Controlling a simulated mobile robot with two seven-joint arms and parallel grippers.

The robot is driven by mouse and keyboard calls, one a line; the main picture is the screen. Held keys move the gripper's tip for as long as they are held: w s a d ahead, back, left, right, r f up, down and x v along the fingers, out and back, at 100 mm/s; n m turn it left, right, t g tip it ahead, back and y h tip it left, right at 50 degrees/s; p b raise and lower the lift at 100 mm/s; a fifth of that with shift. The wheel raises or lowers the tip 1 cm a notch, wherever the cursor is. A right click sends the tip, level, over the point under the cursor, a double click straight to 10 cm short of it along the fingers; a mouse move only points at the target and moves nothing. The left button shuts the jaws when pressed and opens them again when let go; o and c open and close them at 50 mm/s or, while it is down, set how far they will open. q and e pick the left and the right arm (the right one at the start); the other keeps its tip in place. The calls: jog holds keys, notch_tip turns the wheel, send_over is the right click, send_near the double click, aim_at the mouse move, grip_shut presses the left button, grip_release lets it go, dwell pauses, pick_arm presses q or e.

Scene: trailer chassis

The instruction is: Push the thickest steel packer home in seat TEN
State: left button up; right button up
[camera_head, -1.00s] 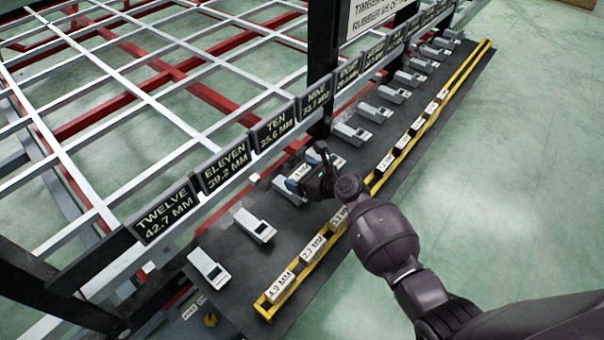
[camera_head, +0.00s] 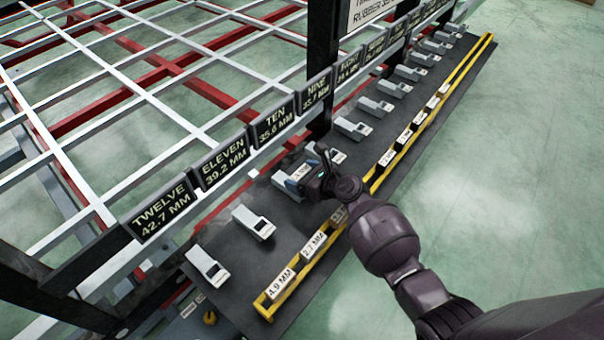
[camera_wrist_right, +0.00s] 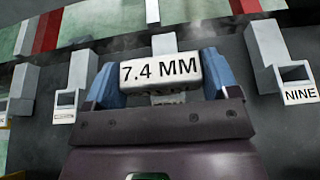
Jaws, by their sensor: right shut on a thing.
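My right gripper (camera_head: 297,178) is shut on a steel packer (camera_wrist_right: 160,70) marked 7.4 MM, with one blue fingertip on each end of it. In the wrist view the packer lies in front of a light grey seat (camera_wrist_right: 163,44), next to seat NINE (camera_wrist_right: 299,95). In the head view this seat (camera_head: 282,184) is below the TEN 35.6 MM sign (camera_head: 272,124). The packer hides most of the seat's mouth and its label, so I cannot tell how deep it sits. My left gripper is not in view.
A yellow rack (camera_head: 262,307) runs along the mat's near edge and holds several packers, including 4.9 MM (camera_head: 281,284) and 2.7 MM (camera_head: 313,246). Other grey seats stand on the dark mat (camera_head: 262,271). The chassis frame and a dark post (camera_head: 322,75) stand behind.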

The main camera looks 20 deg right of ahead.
pick_arm(q)
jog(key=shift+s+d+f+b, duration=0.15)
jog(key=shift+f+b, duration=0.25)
jog(key=shift+b, duration=0.4)
pick_arm(e)
jog(key=shift+s+f, duration=0.15)
jog(key=shift+f, duration=1.45)
pick_arm(q)
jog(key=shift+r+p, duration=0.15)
jog(key=shift+p, duration=0.15)
pick_arm(e)
jog(key=shift+r, duration=0.35)
jog(key=shift+r+p, duration=0.35)
jog(key=shift+r, duration=0.25)
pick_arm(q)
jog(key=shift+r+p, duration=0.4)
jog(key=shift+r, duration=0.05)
pick_arm(e)
jog(key=shift+w+r, duration=0.2)
jog(key=shift+r, duration=0.4)
jog(key=shift+r+p, duration=0.7)
jog(key=shift+r, duration=0.35)
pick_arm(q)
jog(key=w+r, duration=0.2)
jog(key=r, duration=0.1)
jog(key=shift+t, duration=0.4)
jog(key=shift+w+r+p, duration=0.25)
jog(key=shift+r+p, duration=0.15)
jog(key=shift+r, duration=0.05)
